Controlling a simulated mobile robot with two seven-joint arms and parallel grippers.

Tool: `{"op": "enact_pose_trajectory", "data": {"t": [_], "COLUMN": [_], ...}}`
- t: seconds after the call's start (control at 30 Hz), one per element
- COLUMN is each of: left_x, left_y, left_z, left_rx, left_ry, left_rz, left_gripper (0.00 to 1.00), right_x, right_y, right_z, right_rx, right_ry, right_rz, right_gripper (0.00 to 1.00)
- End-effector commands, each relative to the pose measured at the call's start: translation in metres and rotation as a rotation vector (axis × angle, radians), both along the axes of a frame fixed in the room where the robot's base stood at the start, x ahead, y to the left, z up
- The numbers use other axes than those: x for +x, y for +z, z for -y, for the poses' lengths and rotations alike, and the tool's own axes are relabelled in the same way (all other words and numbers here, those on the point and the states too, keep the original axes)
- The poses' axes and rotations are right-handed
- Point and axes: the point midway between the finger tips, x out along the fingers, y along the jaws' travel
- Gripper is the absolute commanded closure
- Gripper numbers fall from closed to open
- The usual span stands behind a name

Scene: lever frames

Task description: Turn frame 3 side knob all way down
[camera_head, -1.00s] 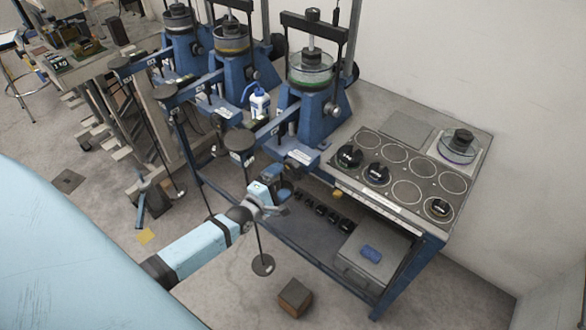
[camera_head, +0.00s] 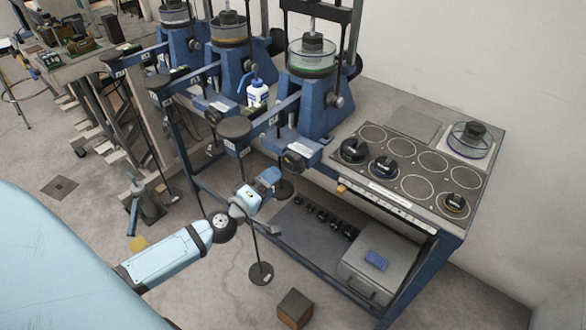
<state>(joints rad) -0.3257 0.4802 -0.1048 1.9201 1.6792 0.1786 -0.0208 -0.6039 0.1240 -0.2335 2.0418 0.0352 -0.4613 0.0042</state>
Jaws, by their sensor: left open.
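The rightmost lever frame (camera_head: 318,120), which I take as frame 3, is a blue stand on the bench with a glass cell and a black-topped piston. A small grey side knob (camera_head: 338,102) sticks out from the right of its upright, with a darker round part (camera_head: 354,66) higher behind. Its lever arm runs forward to a dark disc (camera_head: 234,127). My left gripper (camera_head: 275,186) is in front of the bench, below that lever arm and apart from the side knob. It is open; its fingertips are small and hard to make out. My right gripper is not in view.
Two similar lever frames (camera_head: 229,60) stand to the left. A white bottle with a blue top (camera_head: 257,94) stands between frames. The bench's right side holds a plate with black weights (camera_head: 384,167). A hanger rod with a disc foot (camera_head: 261,274) hangs close to my left arm.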

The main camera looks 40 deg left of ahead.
Motion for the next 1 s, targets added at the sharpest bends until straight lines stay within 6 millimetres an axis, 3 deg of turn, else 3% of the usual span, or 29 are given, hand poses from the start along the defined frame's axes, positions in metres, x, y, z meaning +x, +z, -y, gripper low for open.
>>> {"op": "enact_pose_trajectory", "data": {"t": [0.17,0.73,1.0], "left_x": [0.014,0.098,0.095], "left_y": [0.002,0.001,0.000], "left_z": [0.001,0.008,0.008], "left_rx": [0.003,0.002,0.002], "left_ry": [-0.001,-0.001,-0.001], "left_rz": [0.002,0.002,0.000], "left_gripper": [0.04,0.04,0.64], "right_x": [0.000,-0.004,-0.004], "right_y": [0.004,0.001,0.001], "right_z": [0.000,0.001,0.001], "right_rx": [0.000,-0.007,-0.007], "right_ry": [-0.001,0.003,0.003], "right_rz": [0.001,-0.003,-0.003], "right_gripper": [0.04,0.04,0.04]}}
